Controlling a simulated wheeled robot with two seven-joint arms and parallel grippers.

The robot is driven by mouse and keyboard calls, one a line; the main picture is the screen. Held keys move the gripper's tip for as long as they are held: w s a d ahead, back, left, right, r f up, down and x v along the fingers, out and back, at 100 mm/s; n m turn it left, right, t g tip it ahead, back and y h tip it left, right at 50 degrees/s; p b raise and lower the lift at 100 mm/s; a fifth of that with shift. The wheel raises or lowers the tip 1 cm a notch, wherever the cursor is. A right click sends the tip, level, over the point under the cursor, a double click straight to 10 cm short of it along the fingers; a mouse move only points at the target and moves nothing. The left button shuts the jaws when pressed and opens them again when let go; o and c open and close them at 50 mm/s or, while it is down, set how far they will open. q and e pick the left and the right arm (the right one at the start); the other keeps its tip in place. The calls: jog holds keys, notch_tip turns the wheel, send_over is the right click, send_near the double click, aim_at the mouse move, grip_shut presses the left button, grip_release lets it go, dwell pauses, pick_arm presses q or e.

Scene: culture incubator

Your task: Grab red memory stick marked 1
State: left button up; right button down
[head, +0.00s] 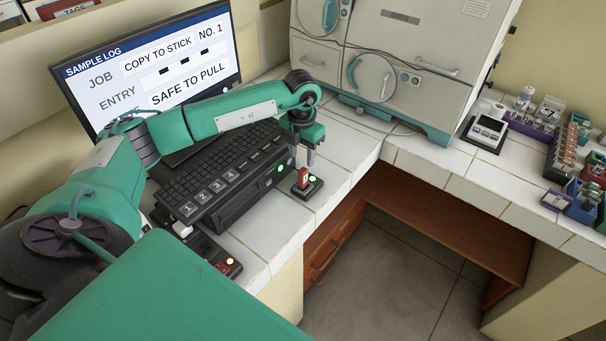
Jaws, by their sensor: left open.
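A red memory stick (304,178) stands upright in a small black dock (307,188) on the white tiled bench, right of the keyboard. It has a pale label whose mark is too small to read surely. Whether a finger touches the stick cannot be told. The monitor (150,65) reads "COPY TO STICK NO. 1" and "SAFE TO PULL". My right gripper is out of view.
A black keyboard unit (220,175) lies left of the dock, under my left arm. A black box with red lights (226,264) sits at the front left. A large white incubator (395,60) stands behind. A scale (487,130) and racks (570,150) are at right.

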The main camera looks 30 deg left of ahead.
aim_at(303, 170)
pick_arm(q)
notch_tip(303, 170, down, 3)
jog(key=shift+w+a+r, duration=0.1)
jog(key=shift+w+a, duration=0.05)
jog(key=shift+f+p, duration=0.3)
jog(key=shift+f, duration=0.1)
jog(key=shift+d+f+p, duration=0.25)
jog(key=shift+f+p, duration=0.65)
jog(key=shift+f, duration=0.05)
notch_tip(303, 170, down, 2)
jog(key=shift+f+p, duration=0.2)
jog(key=shift+p, duration=0.25)
jog(key=shift+f, duration=0.5)
jog(key=c, duration=0.7)
grip_shut()
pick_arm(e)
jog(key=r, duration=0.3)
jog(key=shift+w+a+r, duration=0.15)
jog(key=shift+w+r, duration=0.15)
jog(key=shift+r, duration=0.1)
